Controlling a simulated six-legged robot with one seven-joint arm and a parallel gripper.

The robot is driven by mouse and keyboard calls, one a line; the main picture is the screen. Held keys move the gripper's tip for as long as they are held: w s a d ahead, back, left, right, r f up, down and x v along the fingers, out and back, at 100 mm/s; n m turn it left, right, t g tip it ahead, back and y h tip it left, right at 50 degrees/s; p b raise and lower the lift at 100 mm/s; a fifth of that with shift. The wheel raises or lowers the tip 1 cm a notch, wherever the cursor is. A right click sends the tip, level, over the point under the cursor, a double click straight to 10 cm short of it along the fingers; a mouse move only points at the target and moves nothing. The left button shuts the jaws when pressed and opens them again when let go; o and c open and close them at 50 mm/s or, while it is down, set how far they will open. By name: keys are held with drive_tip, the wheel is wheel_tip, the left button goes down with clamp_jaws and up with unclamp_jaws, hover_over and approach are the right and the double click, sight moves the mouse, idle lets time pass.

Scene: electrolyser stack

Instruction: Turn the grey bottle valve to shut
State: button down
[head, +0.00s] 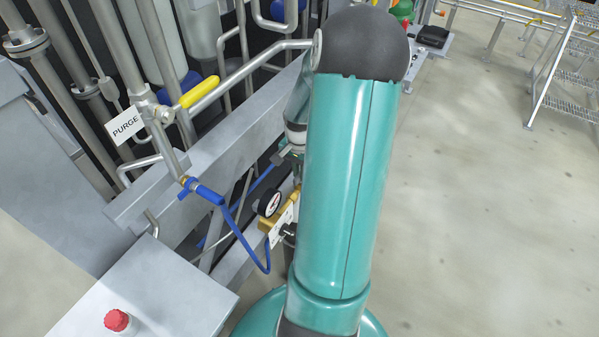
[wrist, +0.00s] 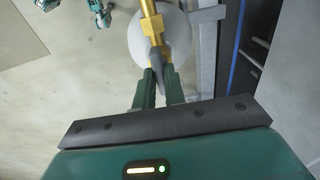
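The grey bottle valve (wrist: 159,66) shows in the wrist view as a dark grey lever on a brass fitting (wrist: 152,30). The fitting stands over the rounded, pale bottle top (wrist: 176,42). My gripper (wrist: 160,78) has its two green fingers close together, one on each side of the lever. No clear gap shows between the fingertips and the lever, so the fingers appear closed on it. The lever's far part joins the brass. In the head view my teal arm covers the gripper and the bottle valve.
In the head view, a dark gauge (head: 269,202) on brass, a blue-handled valve (head: 203,190) with a blue hose, a yellow-handled pipe (head: 199,92) and a PURGE tag (head: 125,126) stand left of my arm. A red button (head: 117,320) is front left.

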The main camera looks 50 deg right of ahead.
drive_tip(key=m, duration=0.3)
drive_tip(key=shift+m, duration=0.8)
drive_tip(key=m, duration=0.4)
drive_tip(key=shift+m, duration=0.3)
